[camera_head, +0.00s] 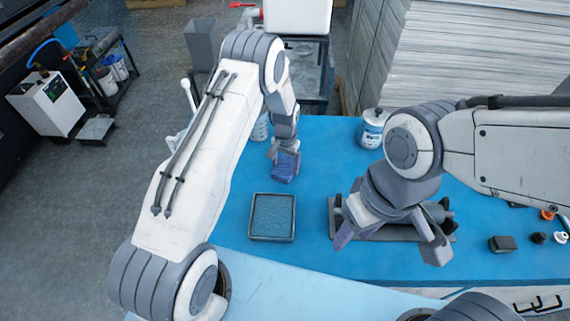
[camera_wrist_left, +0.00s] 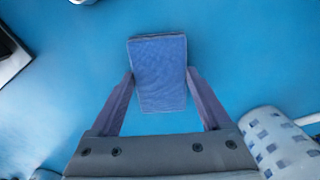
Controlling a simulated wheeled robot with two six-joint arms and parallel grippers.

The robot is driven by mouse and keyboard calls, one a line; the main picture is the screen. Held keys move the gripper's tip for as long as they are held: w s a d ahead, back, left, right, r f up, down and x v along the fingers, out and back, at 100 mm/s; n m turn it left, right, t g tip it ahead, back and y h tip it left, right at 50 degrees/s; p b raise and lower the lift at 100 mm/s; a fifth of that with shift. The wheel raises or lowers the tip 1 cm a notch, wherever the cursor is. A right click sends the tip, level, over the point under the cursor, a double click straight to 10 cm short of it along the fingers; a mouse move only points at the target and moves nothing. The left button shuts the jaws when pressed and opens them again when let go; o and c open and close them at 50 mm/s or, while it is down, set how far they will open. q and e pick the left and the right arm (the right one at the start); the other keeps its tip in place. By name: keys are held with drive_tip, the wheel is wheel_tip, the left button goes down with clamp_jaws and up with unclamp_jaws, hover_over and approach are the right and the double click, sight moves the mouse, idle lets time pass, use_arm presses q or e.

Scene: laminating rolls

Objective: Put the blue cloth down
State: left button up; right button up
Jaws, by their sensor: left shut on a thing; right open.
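The blue cloth (camera_wrist_left: 158,68) is a folded, textured rectangle. My left gripper (camera_wrist_left: 160,88) is shut on it, with one finger at each side edge. In the head view the left gripper (camera_head: 286,168) holds the cloth (camera_head: 286,172) over the blue table (camera_head: 330,150), beyond the grey tray. I cannot tell whether the cloth touches the table. My right gripper (camera_head: 392,245) is open and empty, with its fingers wide apart over the right part of the table.
A shallow grey tray (camera_head: 272,237) with a blue-grey inside sits on the table. A dark roller on a grey stand (camera_head: 380,235) lies partly under my right gripper. A white canister (camera_head: 373,128) stands at the back. A dark block (camera_head: 502,244) and small caps lie at right.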

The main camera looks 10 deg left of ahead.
sight(285, 167)
use_arm(q)
drive_tip(key=o, duration=1.4)
drive_tip(key=shift+f, duration=0.1)
wheel_tip(285, 167, up, 12)
drive_tip(key=b, duration=0.4)
drive_tip(key=s+d+r+m, duration=0.1)
drive_tip(key=s+d+r, duration=0.3)
drive_tip(key=d+r, duration=0.1)
drive_tip(key=s+d+r+m, duration=0.1)
drive_tip(key=s+d+r, duration=0.35)
drive_tip(key=s, duration=0.55)
drive_tip(key=s+d+r+m, duration=0.25)
drive_tip(key=s+r, duration=0.25)
drive_tip(key=s, duration=0.4)
drive_tip(key=shift+m+h, duration=0.25)
drive_tip(key=shift+h, duration=0.25)
drive_tip(key=s, duration=0.3)
drive_tip(key=s+a, duration=0.1)
drive_tip(key=s, duration=0.3)
drive_tip(key=s+a, duration=0.1)
drive_tip(key=s, duration=0.2)
drive_tip(key=shift+s+f, duration=0.2)
drive_tip(key=shift+f, duration=0.15)
